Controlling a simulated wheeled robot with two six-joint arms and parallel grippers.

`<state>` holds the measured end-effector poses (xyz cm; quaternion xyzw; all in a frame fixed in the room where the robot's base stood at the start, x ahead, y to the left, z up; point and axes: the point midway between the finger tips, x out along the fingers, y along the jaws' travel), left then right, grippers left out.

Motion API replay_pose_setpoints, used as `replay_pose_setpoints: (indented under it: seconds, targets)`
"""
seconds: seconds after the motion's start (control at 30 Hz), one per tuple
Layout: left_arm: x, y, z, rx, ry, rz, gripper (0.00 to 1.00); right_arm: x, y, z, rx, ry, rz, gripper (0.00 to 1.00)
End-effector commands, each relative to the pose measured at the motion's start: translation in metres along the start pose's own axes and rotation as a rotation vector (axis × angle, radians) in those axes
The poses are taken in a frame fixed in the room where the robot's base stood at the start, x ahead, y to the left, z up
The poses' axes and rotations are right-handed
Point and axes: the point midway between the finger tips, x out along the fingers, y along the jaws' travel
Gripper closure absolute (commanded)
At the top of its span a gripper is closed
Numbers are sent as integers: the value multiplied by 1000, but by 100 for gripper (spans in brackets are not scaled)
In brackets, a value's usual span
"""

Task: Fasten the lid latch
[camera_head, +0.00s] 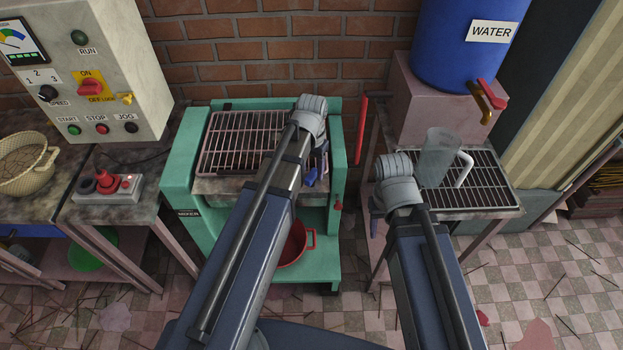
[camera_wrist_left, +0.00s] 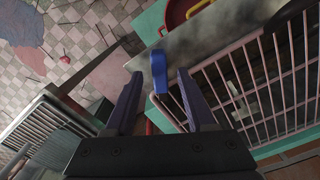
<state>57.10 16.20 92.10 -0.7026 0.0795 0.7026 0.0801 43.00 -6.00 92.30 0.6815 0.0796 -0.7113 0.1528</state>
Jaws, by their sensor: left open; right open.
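The mixer's lid is a pink barred grille (camera_head: 240,140) lying over the top of the green mixer (camera_head: 180,185); it also fills the right of the left wrist view (camera_wrist_left: 245,85). A blue latch (camera_wrist_left: 159,72) sits at the lid's edge, by a worn grey metal panel. It shows as a small blue piece in the head view (camera_head: 310,177). My left gripper (camera_wrist_left: 158,79) is open, with the latch between its fingertips in the picture; I cannot tell if they touch it. My right gripper (camera_head: 377,200) is beside the mixer, mostly hidden by its own wrist.
A red lever (camera_head: 361,130) stands at the mixer's right side. A rack table (camera_head: 460,185) with a clear jug (camera_head: 437,158) and a blue water drum (camera_head: 465,45) is to the right. A control cabinet (camera_head: 90,65) is left. A red pot (camera_head: 292,245) sits below.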

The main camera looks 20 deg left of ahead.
Motion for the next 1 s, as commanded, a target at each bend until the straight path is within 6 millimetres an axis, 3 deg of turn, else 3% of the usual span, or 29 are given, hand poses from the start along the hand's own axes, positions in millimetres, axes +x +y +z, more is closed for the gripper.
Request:
replay_pose_setpoints:
  seconds: [0.1, 0.43, 0.9, 1.0]
  targets:
    - [13, 0, 0, 0, 0, 0, 45, 13, -1, -1, 0, 0, 0, 50]
    - [13, 0, 0, 0, 0, 0, 46, 12, -1, -1, 0, 0, 0, 50]
    - [13, 0, 0, 0, 0, 0, 99, 13, -1, -1, 0, 0, 0, 50]
    - [13, 0, 0, 0, 0, 0, 100, 13, -1, -1, 0, 0, 0, 50]
